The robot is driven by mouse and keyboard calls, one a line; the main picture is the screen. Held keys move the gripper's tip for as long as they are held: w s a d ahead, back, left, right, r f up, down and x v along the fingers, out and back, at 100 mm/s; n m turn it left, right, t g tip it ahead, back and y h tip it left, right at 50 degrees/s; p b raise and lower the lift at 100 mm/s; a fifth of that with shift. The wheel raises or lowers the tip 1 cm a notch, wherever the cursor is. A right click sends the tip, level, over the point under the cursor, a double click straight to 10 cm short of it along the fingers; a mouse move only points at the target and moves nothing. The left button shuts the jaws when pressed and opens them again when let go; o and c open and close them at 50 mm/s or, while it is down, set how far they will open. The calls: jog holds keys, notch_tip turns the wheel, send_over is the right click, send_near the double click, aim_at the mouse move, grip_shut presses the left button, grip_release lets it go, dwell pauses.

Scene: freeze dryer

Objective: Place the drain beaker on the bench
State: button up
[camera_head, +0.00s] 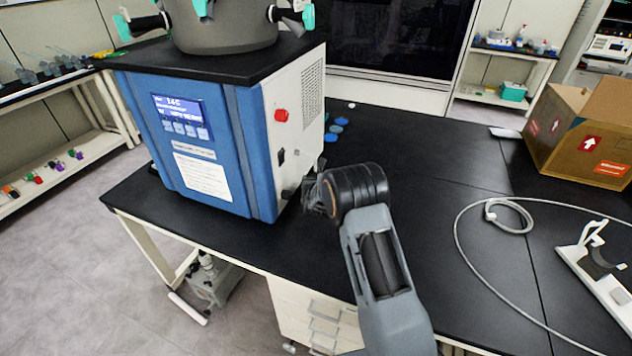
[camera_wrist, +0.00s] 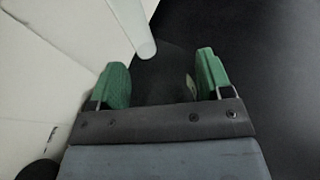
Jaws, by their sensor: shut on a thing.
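In the wrist view my gripper (camera_wrist: 161,75) has its two green fingertips set apart, one on each side of a faint, see-through dark shape. I take this shape for the drain beaker (camera_wrist: 165,88); its rim and base are hard to make out. A pale drain tube (camera_wrist: 143,40) comes down beside the white panel, its end just beyond and between the fingertips. In the head view my gripper is mostly hidden behind my wrist, close to the right side of the blue and white freeze dryer (camera_head: 240,150). The beaker cannot be made out there.
The black bench (camera_head: 440,180) is clear to the right of my arm. A cardboard box (camera_head: 580,140), a coiled pale hose (camera_head: 512,218) and a white stand (camera_head: 602,285) are on its right. Several blue discs (camera_head: 336,129) lie behind my wrist. A pump (camera_head: 212,280) stands below.

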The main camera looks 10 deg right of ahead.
jog(key=shift+f, duration=0.25)
jog(key=o, duration=1.3)
jog(key=shift+o, duration=0.2)
jog(key=shift+s, duration=0.1)
jog(key=b+v, duration=0.3)
jog(key=v, duration=1.1)
jog(key=s+d+r+m+g+h, duration=0.1)
jog(key=s+d+m+g+h, duration=0.3)
jog(key=s+m, duration=0.5)
jog(key=s+d+m+g+h, duration=0.2)
jog(key=s+d+m+g, duration=0.5)
jog(key=m, duration=0.5)
jog(key=s+a+r+m+y, duration=0.8)
jog(key=s+r+m, duration=0.1)
jog(key=s+m, duration=0.3)
jog(key=shift+a+r+m+y, duration=0.25)
jog(key=shift+m+y, duration=0.15)
